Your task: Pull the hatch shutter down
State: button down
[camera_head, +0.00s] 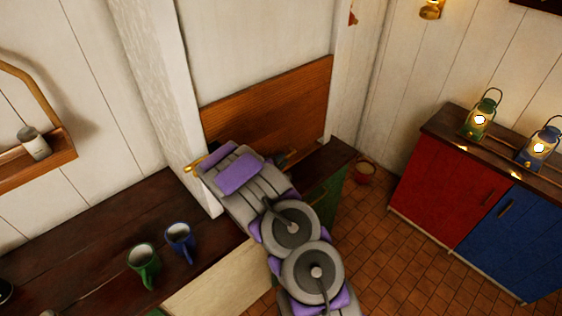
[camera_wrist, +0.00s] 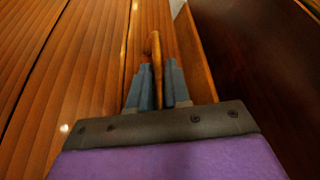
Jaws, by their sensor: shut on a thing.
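The hatch shutter (camera_head: 270,98) is a brown wooden panel between two white posts, low in the opening with its bottom edge near the counter. In the wrist view its planks (camera_wrist: 60,65) fill the left side. A slim golden-brown handle bar (camera_wrist: 155,48) stands out along the shutter's lower part. My gripper (camera_wrist: 159,80) is shut on this bar, one dark finger on each side. In the head view my arm covers the fingers and most of the bar; a brass-coloured end (camera_head: 207,159) shows left of the arm.
A dark counter (camera_head: 90,235) holds a green mug (camera_head: 144,262) and a blue mug (camera_head: 180,240), left of my arm. Red (camera_head: 440,185) and blue (camera_head: 515,235) cabinets with two lit lanterns stand right. A small red pot (camera_head: 364,172) stands beyond the counter's end. Tiled floor (camera_head: 400,255) is open between.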

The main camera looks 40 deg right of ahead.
jog(key=shift+f, duration=0.25)
notch_tip(320, 180, down, 4)
jog(key=shift+s+f+p, duration=0.1)
jog(key=shift+f+p, duration=0.05)
jog(key=shift+p, duration=0.2)
jog(key=shift+s+f, duration=0.1)
jog(key=c, duration=1.4)
grip_release()
jog(key=shift+c, duration=0.2)
jog(key=shift+a, duration=0.45)
jog(key=p+v, duration=0.1)
jog(key=v, duration=1.5)
jog(key=shift+a+r+p, duration=0.2)
jog(key=shift+a+p, duration=0.05)
jog(key=shift+p, duration=0.1)
